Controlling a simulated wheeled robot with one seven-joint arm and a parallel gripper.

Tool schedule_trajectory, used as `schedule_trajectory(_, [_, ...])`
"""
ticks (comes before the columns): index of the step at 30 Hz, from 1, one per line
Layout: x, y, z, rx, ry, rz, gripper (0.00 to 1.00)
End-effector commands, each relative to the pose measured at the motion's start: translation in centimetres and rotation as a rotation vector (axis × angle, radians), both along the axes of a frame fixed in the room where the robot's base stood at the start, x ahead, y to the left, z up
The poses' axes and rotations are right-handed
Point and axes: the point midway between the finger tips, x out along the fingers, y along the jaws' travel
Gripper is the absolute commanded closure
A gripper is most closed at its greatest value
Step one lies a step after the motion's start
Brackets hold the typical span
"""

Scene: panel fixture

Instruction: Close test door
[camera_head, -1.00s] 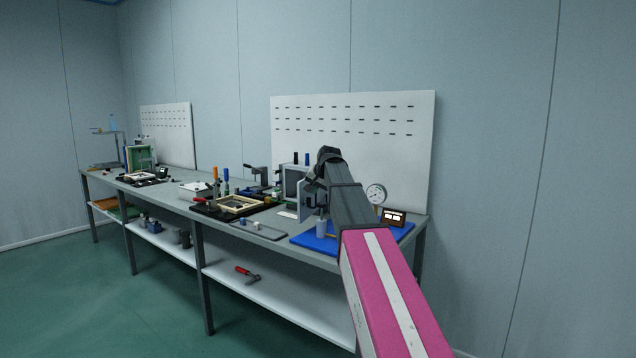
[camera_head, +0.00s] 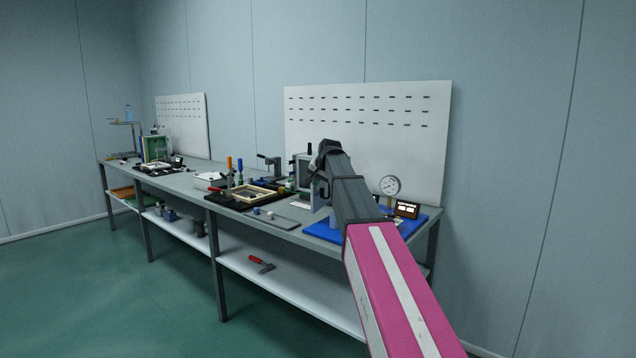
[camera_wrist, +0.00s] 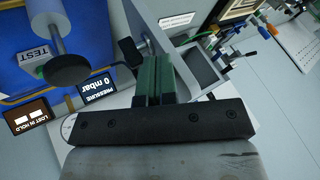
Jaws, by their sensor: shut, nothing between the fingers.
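The test box (camera_head: 303,172) is a grey open-fronted chamber on the bench; its dark interior (camera_wrist: 197,72) shows in the wrist view. Its grey door (camera_head: 319,196) stands open at the box's right side, partly hidden by my arm. In the wrist view the door is a grey panel (camera_wrist: 146,28) with a black handle-like part (camera_wrist: 130,52) beside it. My gripper (camera_wrist: 155,78) has its green fingers together and empty, at the door panel beside the box opening. I cannot tell whether they touch the door. In the head view my gripper (camera_head: 322,160) is dark and mostly hides its fingers.
A blue mat (camera_head: 325,231) lies to the right with a dial gauge (camera_head: 390,186) and a small display (camera_head: 407,209). The wrist view shows a TEST block (camera_wrist: 35,58) and a pressure display (camera_wrist: 97,89). A framed tray (camera_head: 252,193) and tools lie to the left.

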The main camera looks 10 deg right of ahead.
Motion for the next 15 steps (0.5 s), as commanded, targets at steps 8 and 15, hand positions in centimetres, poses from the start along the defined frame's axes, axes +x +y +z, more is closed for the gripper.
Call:
schedule_trajectory(8, [1.6, 3.0, 0.1, -0.001, 0.0, -0.121, 1.0])
schedule_trajectory(15, [5.0, 7.2, 0.1, -0.002, 0.0, -0.326, 1.0])
